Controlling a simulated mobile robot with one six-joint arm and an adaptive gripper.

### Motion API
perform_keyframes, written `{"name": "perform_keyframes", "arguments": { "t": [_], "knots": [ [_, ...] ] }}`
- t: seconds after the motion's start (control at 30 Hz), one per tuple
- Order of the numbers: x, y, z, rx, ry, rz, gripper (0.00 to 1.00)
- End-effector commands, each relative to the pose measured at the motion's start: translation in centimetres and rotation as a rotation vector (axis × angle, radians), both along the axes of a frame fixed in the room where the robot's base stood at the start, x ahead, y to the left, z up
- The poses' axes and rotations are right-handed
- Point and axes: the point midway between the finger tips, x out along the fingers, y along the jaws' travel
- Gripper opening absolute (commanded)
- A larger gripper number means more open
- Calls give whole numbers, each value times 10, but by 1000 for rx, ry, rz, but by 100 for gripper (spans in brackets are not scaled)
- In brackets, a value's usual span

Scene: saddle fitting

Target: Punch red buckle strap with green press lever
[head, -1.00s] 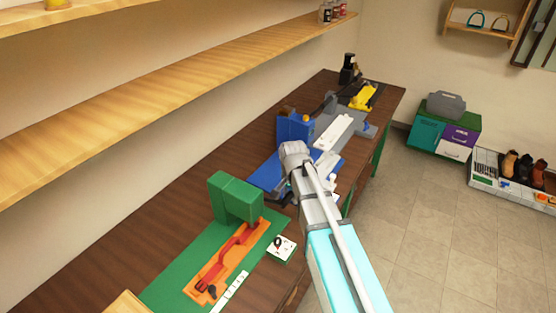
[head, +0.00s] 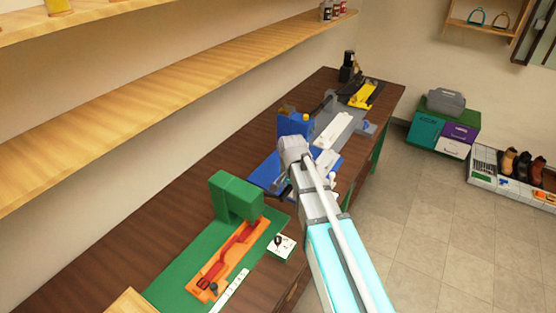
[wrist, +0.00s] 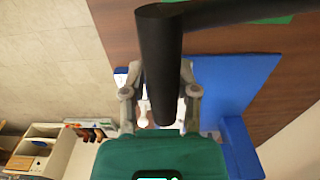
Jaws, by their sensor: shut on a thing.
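The green press (head: 236,197) stands on a green base at the left of the bench in the head view. The red buckle strap (head: 238,244) lies in an orange holder (head: 228,268), its far end running under the press head. My gripper is mostly hidden behind my arm in the head view, low between the green and blue stations. In the wrist view my gripper (wrist: 160,100) is shut on a thick black handle (wrist: 158,60). A black bar (wrist: 240,10) runs from the handle to the upper right; its far end is out of view.
A blue station (head: 294,126) with a blue mat (wrist: 235,85) lies beside the gripper. Grey and yellow stations (head: 366,94) stand farther along. A long shelf (head: 180,90) overhangs the bench.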

Motion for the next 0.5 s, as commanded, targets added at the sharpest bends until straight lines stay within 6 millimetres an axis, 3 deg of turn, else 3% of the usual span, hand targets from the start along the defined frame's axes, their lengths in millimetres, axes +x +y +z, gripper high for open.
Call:
{"name": "perform_keyframes", "arguments": {
  "t": [0.2,0.5],
  "knots": [
    [-1,-2,13,-9,4,-4,12],
    [-1,-1,14,-10,5,-3,11]
  ]
}}
